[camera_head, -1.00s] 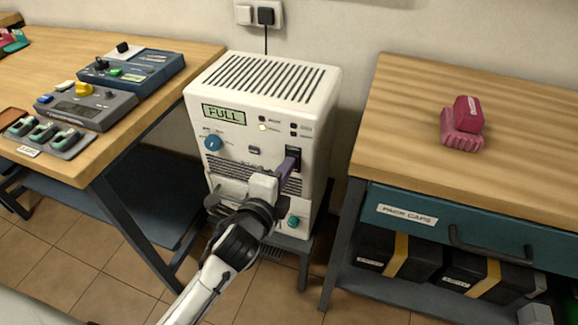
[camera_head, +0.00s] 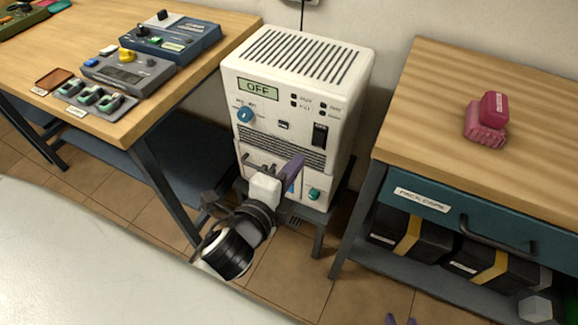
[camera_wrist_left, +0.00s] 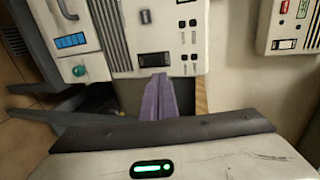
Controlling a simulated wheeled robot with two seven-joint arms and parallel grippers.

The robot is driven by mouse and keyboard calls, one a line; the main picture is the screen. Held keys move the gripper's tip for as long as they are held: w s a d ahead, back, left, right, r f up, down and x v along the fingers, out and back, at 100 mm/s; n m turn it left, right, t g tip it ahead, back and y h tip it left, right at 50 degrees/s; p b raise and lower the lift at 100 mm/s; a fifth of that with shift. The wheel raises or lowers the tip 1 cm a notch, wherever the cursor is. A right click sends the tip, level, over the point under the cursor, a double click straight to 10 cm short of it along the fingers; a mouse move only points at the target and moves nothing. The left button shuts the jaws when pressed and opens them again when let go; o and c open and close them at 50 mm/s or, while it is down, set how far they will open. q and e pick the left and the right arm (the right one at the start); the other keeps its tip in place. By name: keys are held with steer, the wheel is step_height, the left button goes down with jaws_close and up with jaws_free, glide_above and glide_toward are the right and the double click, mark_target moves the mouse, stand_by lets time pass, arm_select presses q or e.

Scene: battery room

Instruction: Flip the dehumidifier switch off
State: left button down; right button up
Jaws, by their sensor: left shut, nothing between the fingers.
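The white dehumidifier (camera_head: 300,95) stands between two benches, and its display (camera_head: 258,90) reads OFF. Its black rocker switch (camera_head: 320,133) is at the right of the front panel, and it also shows in the wrist view (camera_wrist_left: 153,59). My left gripper (camera_head: 297,161) is shut and empty, its purple fingers below and left of the switch in the head view. In the wrist view the fingertips (camera_wrist_left: 158,80) appear just below the switch, with no clear contact. Purple tips of my right gripper (camera_head: 400,320) show apart at the bottom edge.
The left bench (camera_head: 225,38) holds control boxes and a tray of small parts. The right bench (camera_head: 430,120) carries a pink object (camera_head: 487,120), with a teal drawer (camera_head: 430,205) below. A narrow gap separates the dehumidifier from each bench.

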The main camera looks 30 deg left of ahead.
arm_select(q)
steer(key=shift+r+v, duration=0.2)
steer(key=shift+v, duration=1.15)
steer(key=shift+f, duration=0.1)
steer(key=s+d+f+n+g+h+p, duration=0.1)
steer(key=s+f+n+g, duration=0.2)
steer(key=s+f+n, duration=0.3)
steer(key=s+d+f+n+g+h+p, duration=0.1)
steer(key=s+f+n+g, duration=0.2)
steer(key=s+f+n, duration=0.4)
step_height(320, 180, down, 5)
steer(key=n, duration=0.3)
steer(key=shift+s+f+g+h, duration=0.2)
steer(key=shift+f+g+h, duration=0.05)
steer(key=shift+g+h, duration=0.05)
